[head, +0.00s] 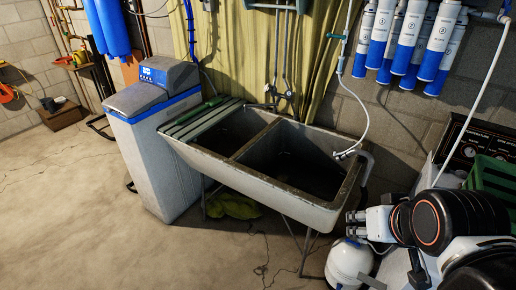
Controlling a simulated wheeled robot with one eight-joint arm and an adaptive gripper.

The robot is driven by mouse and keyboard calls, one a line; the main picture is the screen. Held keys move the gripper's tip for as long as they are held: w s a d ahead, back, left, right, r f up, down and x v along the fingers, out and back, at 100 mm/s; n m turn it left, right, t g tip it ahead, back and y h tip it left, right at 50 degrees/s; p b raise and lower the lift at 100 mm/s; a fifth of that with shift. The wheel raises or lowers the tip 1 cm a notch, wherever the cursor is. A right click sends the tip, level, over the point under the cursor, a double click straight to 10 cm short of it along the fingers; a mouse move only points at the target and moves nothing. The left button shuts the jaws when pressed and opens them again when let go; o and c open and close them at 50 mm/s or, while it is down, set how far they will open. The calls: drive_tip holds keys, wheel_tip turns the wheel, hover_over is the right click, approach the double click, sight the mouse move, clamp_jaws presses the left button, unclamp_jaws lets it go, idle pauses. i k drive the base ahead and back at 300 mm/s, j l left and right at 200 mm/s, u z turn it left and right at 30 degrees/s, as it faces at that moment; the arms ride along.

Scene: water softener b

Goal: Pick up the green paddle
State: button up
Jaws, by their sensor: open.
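A long, thin dark green object (197,110), which looks like the green paddle, lies along the back of the slatted board at the left end of the double sink (310,207). Nothing covers it, but it is small in the view. My gripper (351,223) is at the lower right, by the right front corner of the sink. It is open, nothing shows between its fingers, and it is well apart from the green object, to its right and nearer to the camera.
A grey and blue water softener (160,150) stands against the sink's left side. A white hose (366,115) hangs over the right basin. A white tank (349,262) stands below my gripper. A green crate (490,178) is at the right. The floor in front is mostly clear.

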sight(212, 102)
drive_tip(key=i+j, duration=0.5)
drive_tip(key=i+j+u, duration=0.15)
drive_tip(key=i+j, duration=0.35)
drive_tip(key=i, duration=0.15)
drive_tip(key=i+j, duration=0.4)
drive_tip(key=i, duration=0.2)
drive_tip(key=i+j+u, duration=0.1)
drive_tip(key=i+j, duration=0.35)
drive_tip(key=i, duration=0.15)
